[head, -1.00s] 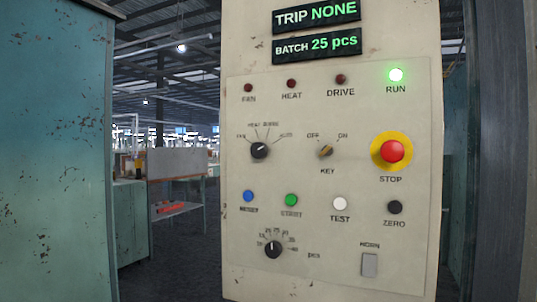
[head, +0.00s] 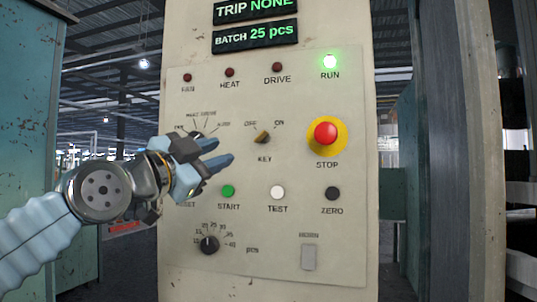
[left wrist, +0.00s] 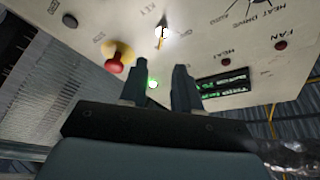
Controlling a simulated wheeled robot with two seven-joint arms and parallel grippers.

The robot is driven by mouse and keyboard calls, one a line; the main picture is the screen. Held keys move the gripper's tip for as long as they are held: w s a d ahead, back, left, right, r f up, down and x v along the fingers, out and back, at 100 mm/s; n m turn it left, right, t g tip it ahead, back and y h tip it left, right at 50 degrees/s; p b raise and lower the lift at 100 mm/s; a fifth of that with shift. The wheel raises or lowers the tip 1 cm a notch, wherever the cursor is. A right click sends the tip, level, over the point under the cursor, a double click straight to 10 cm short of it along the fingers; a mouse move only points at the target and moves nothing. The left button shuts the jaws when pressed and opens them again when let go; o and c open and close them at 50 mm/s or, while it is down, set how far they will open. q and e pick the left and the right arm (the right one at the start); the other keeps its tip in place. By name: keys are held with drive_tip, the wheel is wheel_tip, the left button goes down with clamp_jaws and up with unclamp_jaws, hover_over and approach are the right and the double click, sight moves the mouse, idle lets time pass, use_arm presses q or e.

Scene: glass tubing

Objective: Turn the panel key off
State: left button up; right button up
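The panel key (head: 262,137) is a small brass-coloured key below the OFF and ON labels, tilted up and to the right, toward ON. It sits on the cream control panel (head: 290,225). My left gripper (head: 222,153) is in front of the panel, left of the key and a little lower, with empty fingers spread apart and pointing right. The left wrist view shows the two fingers (left wrist: 157,82) with a gap between them and the key (left wrist: 160,40) beyond the tips, partly washed out by glare. My right gripper is not in view.
The red STOP button (head: 326,133) on its yellow ring is right of the key. The green START button (head: 228,190) and white TEST button (head: 277,192) are below. The RUN lamp (head: 330,61) glows green. My gripper partly covers the upper left selector and hides the RESET button.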

use_arm(q)
drive_tip(key=p, duration=0.7)
approach(257, 138)
drive_tip(key=w+d+r, duration=0.1)
drive_tip(key=w+r, duration=0.1)
drive_tip(key=x, duration=0.2)
drive_tip(key=p+x, duration=0.1)
drive_tip(key=x, duration=0.1)
drive_tip(key=f+p+x, duration=0.1)
drive_tip(key=x, duration=0.1)
drive_tip(key=shift+d, duration=0.25)
drive_tip(key=shift+w+d+p, duration=0.35)
drive_tip(key=shift+w+p, duration=0.05)
drive_tip(key=shift+w, duration=0.25)
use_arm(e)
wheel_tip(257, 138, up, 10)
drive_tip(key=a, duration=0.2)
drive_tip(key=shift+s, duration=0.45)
use_arm(q)
drive_tip(key=shift+c, duration=0.5)
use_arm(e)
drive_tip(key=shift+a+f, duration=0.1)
use_arm(q)
clamp_jaws()
